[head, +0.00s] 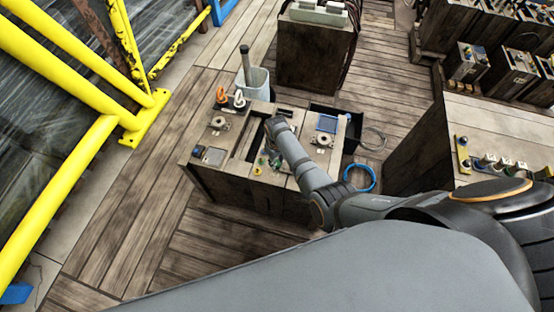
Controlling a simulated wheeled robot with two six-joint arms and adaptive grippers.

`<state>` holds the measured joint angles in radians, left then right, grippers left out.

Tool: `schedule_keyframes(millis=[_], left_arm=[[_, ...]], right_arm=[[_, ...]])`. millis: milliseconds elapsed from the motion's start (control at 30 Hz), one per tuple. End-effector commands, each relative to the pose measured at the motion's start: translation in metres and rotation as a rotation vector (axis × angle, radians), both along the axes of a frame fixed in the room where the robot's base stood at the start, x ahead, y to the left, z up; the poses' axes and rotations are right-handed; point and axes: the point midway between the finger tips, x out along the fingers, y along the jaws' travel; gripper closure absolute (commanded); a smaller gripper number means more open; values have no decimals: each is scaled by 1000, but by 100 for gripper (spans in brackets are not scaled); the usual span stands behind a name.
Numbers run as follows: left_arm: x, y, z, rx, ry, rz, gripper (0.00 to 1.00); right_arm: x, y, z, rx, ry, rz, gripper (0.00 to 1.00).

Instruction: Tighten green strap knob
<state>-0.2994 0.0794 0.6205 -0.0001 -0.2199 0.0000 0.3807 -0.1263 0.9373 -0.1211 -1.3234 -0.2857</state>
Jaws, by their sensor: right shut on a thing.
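The green strap knob (275,161) is on the front part of the top of a low wooden mould box (225,172), near its middle. My right arm reaches in from the right, with its wrist above the box. My right gripper (271,152) points down at the knob and is shut on it; the fingers are small and partly hidden by the wrist. Another small green part (258,167) sits just left of the knob. My left gripper is not in view.
A grey bucket (254,84) with an upright handle stands behind the box. Orange and white hooks (222,96) sit at its back left. A blue ring (361,179) lies at its right. Yellow rails (70,200) bound the left; plank floor between is clear.

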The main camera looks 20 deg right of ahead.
Motion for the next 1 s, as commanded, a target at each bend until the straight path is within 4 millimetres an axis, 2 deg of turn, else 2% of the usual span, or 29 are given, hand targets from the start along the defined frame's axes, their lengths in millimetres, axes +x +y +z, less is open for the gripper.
schedule_keyframes(millis=[300, 1000], left_arm=[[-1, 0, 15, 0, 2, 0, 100], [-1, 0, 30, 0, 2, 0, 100]], right_arm=[[1, 0, 2, 2, -2, -296, 100], [1, 0, 1, 2, -3, -960, 100]])
